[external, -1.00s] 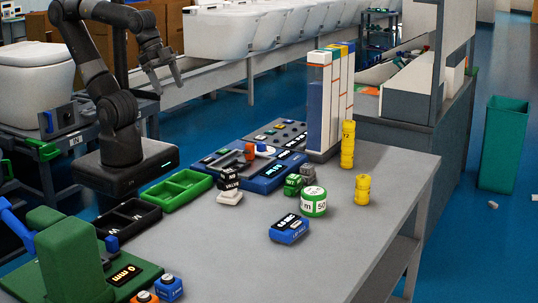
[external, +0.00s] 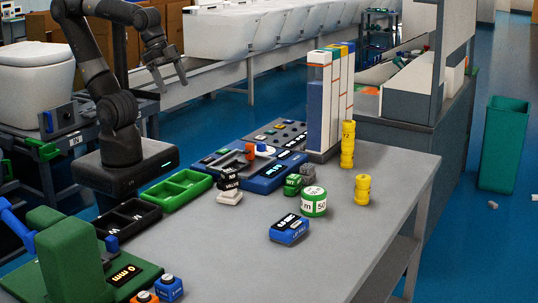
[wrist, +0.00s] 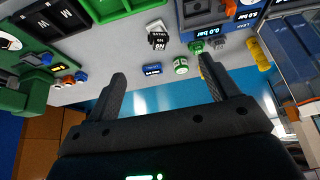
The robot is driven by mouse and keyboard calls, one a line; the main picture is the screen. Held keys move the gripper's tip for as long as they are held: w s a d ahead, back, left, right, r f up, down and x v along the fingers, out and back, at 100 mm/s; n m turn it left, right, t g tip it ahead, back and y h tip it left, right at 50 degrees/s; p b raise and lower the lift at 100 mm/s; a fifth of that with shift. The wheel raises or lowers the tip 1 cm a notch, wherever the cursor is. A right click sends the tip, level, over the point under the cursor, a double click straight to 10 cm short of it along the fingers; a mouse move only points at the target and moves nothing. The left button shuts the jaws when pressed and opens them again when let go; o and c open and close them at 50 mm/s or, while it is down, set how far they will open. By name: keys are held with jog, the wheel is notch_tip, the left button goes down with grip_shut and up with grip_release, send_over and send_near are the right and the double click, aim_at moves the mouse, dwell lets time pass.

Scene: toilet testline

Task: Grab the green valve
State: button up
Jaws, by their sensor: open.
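A small green block-like piece, which looks like the green valve (external: 293,186), stands on the grey table beside a similar grey piece (external: 307,174) and a green-and-white round tape (external: 314,202). In the wrist view the green valve (wrist: 196,47) shows near the top, just beyond the tip of the right finger. My gripper (external: 172,82) is raised at the upper left in the external view, well away from the valve. In the wrist view my gripper (wrist: 162,80) has its two fingers wide apart with nothing between them.
A blue box (external: 289,230) lies in front of the tape. Yellow cylinders (external: 362,190) stand to the right, and a black-and-white stack (external: 229,187) to the left. The table front is clear.

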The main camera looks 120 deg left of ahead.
jog(key=w+a+g, duration=0.2)
jog(key=w, duration=1)
jog(key=g, duration=0.3)
send_over(294, 176)
notch_tip(294, 176, down, 22)
jog(key=shift+r, duration=0.1)
jog(key=shift+f, duration=3.2)
jog(key=c, duration=1.1)
jog(key=shift+r, duration=0.15)
jog(key=shift+c, duration=0.2)
